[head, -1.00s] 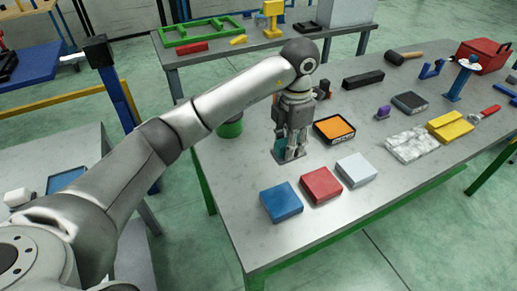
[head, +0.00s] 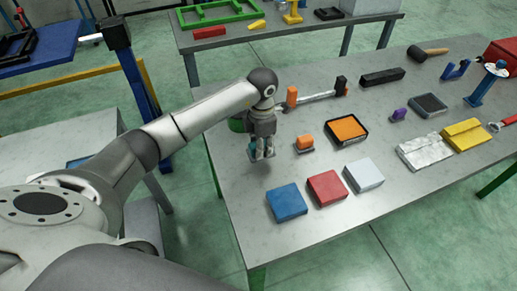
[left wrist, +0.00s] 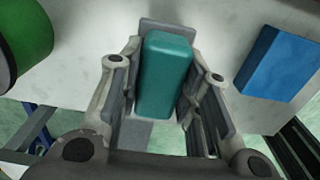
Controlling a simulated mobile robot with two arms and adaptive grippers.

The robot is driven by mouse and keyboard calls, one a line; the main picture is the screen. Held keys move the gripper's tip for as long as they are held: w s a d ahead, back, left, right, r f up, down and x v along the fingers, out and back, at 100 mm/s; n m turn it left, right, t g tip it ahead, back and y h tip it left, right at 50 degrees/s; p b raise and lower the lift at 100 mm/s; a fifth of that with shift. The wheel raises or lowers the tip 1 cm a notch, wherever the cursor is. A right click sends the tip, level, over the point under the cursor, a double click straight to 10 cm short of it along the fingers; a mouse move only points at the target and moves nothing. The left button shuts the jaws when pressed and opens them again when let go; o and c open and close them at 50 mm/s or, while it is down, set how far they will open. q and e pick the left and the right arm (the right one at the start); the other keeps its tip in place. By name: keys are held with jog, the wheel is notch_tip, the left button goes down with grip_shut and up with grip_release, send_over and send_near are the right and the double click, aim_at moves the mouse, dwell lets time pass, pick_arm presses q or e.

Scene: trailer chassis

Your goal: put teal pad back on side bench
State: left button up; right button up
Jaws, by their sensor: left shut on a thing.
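The teal pad (left wrist: 165,75) is a small block with rounded edges, between the two fingers of my left gripper in the left wrist view. My left gripper (head: 261,153) is shut on it, over the left part of the grey table (head: 240,200). In the head view the fingers hide most of the pad. The side bench cannot be told for sure; a grey bench (head: 50,150) stands at the left, partly behind my arm. My right gripper is not in view.
Blue (head: 287,202), red (head: 327,188) and white (head: 364,174) blocks lie in front of my left gripper. An orange block (head: 305,143) and an orange-topped tray (head: 346,130) are to its right. A green round container (head: 237,124) stands behind it. A blue post (head: 143,100) rises at the left.

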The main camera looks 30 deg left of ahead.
pick_arm(q)
jog(key=shift+s+a+f, duration=0.1)
jog(key=shift+a+f, duration=0.15)
jog(key=f+p, duration=0.2)
jog(key=f, duration=0.1)
jog(key=shift+a+f, duration=0.2)
jog(key=shift+f, duration=0.15)
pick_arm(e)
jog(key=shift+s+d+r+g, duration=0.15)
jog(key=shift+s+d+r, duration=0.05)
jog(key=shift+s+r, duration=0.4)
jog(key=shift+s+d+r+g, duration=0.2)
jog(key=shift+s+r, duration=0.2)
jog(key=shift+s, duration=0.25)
pick_arm(q)
jog(key=o, duration=0.4)
jog(key=shift+f, duration=0.1)
jog(key=o, duration=0.5)
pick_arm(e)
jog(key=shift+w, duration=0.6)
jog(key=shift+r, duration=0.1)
